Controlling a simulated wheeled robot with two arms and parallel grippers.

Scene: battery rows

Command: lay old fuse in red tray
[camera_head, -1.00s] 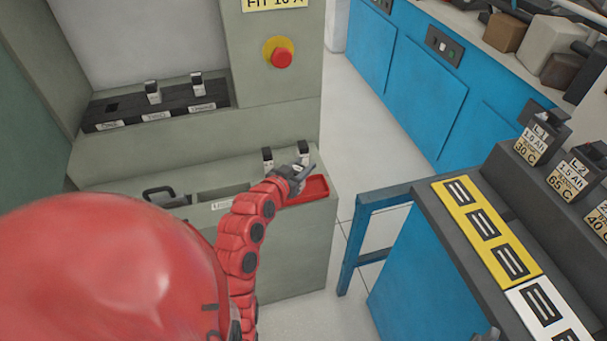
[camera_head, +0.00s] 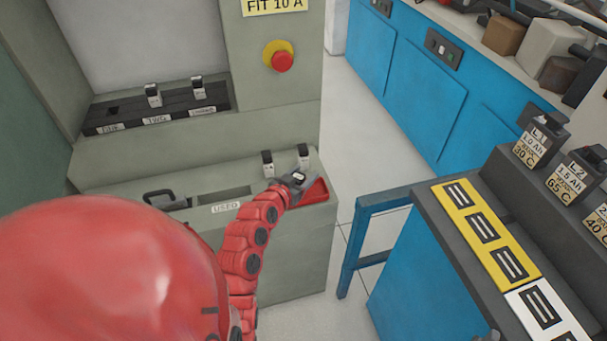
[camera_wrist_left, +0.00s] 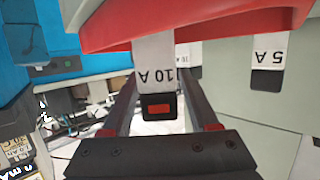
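The old fuse (camera_wrist_left: 156,75), white with an upside-down "10 A" label and a dark cap with a red window, is between the fingers of my left gripper (camera_wrist_left: 160,95) in the left wrist view. My left gripper (camera_head: 297,180) looks shut on it. In the head view the gripper is at the left part of the red tray (camera_head: 318,193) and hides some of it. The tray also shows at the top of the left wrist view (camera_wrist_left: 220,28). The fuse overlaps the tray's rim there; I cannot tell whether they touch.
Two fuses stand just behind the tray, one left (camera_head: 267,164) and one right (camera_head: 304,157); a "5 A" fuse (camera_wrist_left: 268,55) shows in the wrist view. The "USED" slot (camera_head: 225,193) is left of the gripper. A blue bench (camera_head: 415,265) stands right, across a floor gap.

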